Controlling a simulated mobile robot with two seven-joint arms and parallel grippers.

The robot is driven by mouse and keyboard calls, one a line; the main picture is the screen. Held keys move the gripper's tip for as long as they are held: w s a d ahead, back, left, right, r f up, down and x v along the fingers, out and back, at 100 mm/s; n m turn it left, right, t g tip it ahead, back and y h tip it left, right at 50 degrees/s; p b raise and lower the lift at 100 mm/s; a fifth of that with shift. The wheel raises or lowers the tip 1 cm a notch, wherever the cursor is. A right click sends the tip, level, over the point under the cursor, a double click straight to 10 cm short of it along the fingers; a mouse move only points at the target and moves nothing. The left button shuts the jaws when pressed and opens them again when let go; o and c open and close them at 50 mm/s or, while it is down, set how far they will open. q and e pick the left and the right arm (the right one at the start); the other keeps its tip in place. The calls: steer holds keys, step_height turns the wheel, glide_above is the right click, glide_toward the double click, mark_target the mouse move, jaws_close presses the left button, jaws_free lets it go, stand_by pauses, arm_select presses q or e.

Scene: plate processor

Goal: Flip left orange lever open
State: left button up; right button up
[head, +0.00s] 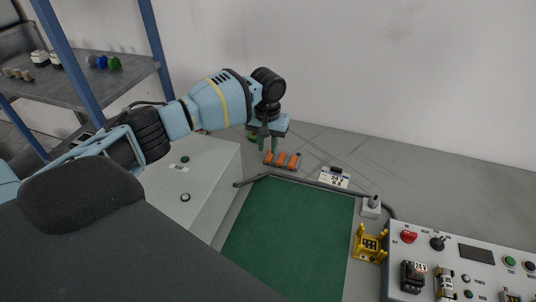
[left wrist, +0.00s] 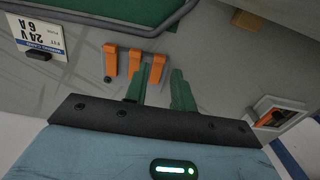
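Three orange levers stand in a row on the grey surface against the wall in the head view. The left orange lever (head: 268,158) is nearest my left gripper (head: 267,144). In the left wrist view the row appears reversed, and the left orange lever (left wrist: 158,68) is the rightmost. The middle lever (left wrist: 135,62) and the far one (left wrist: 111,62) are beside it. My left gripper (left wrist: 160,92) has its two green fingers apart with nothing held. The left lever lines up with the gap between the fingertips; contact cannot be told. My right gripper is not in view.
A 24 V label plate (head: 334,177) is right of the levers. A dark cable (head: 300,181) runs in front of them along a green mat (head: 285,235). A grey box (head: 200,185) stands left, a yellow fixture (head: 369,243) and control panel (head: 455,262) right.

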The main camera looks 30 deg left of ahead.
mark_target(268, 159)
arm_select(q)
steer(key=shift+f, duration=2.2)
jaws_close()
